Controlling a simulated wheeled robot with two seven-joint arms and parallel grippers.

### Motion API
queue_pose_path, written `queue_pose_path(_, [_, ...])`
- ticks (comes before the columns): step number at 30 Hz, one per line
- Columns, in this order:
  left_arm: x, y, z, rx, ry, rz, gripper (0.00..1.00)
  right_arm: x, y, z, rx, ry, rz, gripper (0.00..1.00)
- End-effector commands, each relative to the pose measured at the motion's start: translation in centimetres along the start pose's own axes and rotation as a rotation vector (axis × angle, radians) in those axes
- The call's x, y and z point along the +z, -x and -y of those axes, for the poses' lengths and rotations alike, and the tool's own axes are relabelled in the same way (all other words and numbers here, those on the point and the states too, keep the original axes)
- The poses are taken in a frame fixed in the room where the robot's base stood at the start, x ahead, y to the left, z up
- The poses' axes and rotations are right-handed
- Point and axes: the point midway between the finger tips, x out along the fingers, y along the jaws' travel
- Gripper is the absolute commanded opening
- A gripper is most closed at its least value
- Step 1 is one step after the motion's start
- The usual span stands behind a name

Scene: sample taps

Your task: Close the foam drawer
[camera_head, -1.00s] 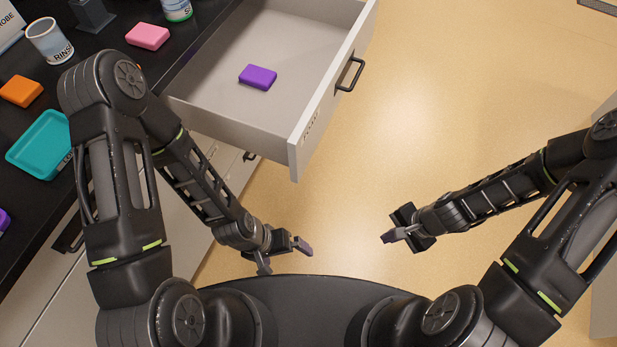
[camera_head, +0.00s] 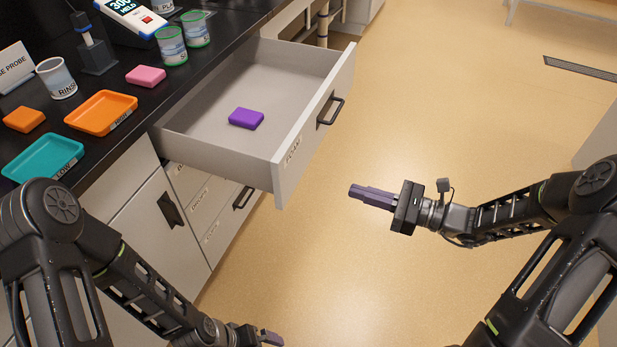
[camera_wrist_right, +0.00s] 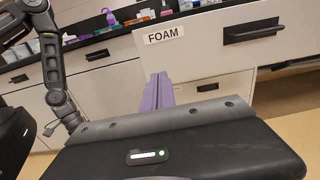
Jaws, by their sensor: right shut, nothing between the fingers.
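The foam drawer (camera_head: 288,162) is pulled open from the counter, with a grey front, a FOAM label and a dark bar handle (camera_head: 330,110). A purple foam block (camera_head: 246,118) lies on its floor. In the right wrist view the drawer front (camera_wrist_right: 205,45) faces the camera, with its label at left and its handle at right. My right gripper (camera_head: 352,190) is shut and empty, to the right of the drawer front and apart from it in the head view. My left gripper (camera_head: 270,338) is at the bottom edge, partly cut off; its jaw state is unclear.
The black counter at left holds an orange tray (camera_head: 101,113), a teal tray (camera_head: 45,157), a pink block (camera_head: 146,76), an orange block (camera_head: 24,119) and a white RINSE cup (camera_head: 56,78). Closed drawers lie below. The floor (camera_head: 440,110) right of the drawer is clear.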

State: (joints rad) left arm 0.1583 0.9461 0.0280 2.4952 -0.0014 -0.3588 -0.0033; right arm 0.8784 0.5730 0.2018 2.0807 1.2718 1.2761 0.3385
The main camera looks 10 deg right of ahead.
Motion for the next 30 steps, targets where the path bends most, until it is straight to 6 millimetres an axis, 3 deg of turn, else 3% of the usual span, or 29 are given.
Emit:
queue_pose_path(8, [0.0, 0.0, 0.0, 0.000, 0.001, 0.001, 1.00, 0.0, -1.9, -0.1, 0.004, -0.001, 0.001, 0.00])
queue_pose_path(24, [0.0, 0.1, 0.0, 0.000, 0.001, 0.000, 1.00, 0.0, -11.9, -0.2, 0.005, 0.000, 0.000, 0.00])
queue_pose_path(30, [0.0, 0.2, -0.1, 0.000, 0.001, 0.000, 1.00, -0.1, -13.7, -0.1, 0.003, 0.001, -0.001, 0.00])
